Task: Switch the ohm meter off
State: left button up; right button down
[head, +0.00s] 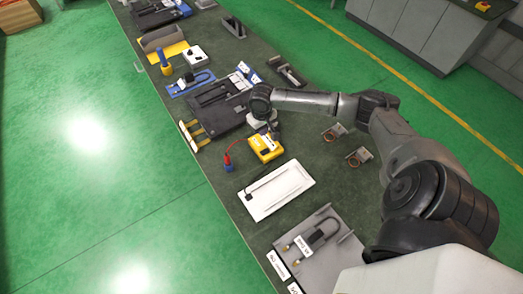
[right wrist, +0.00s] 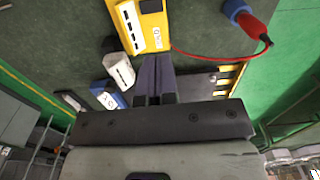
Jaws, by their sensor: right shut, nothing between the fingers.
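The yellow meter (head: 265,148) lies on the dark green bench, with a white label on its face. It also shows at the top of the right wrist view (right wrist: 141,24), partly cut off by the frame. A red lead runs from it to a red and blue probe (head: 228,162). My right gripper (right wrist: 156,62) is shut and empty, its fingertips close to the end of the yellow meter. I cannot tell whether they touch it. In the head view my arm hides the fingers. My left gripper is in neither view.
A white tray (head: 296,181) and a grey fixture with a dark heating element (head: 317,235) lie nearer. Two small brackets with copper-coloured rings (head: 335,131) lie right of the meter. A black case (head: 214,114) and a blue-based device (head: 190,82) lie farther along the bench.

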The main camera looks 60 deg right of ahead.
aim_at(262, 153)
dwell(0.4)
notch_tip(262, 153, down, 12)
jog(key=shift+a+f, duration=0.1)
jog(key=shift+f, duration=0.95)
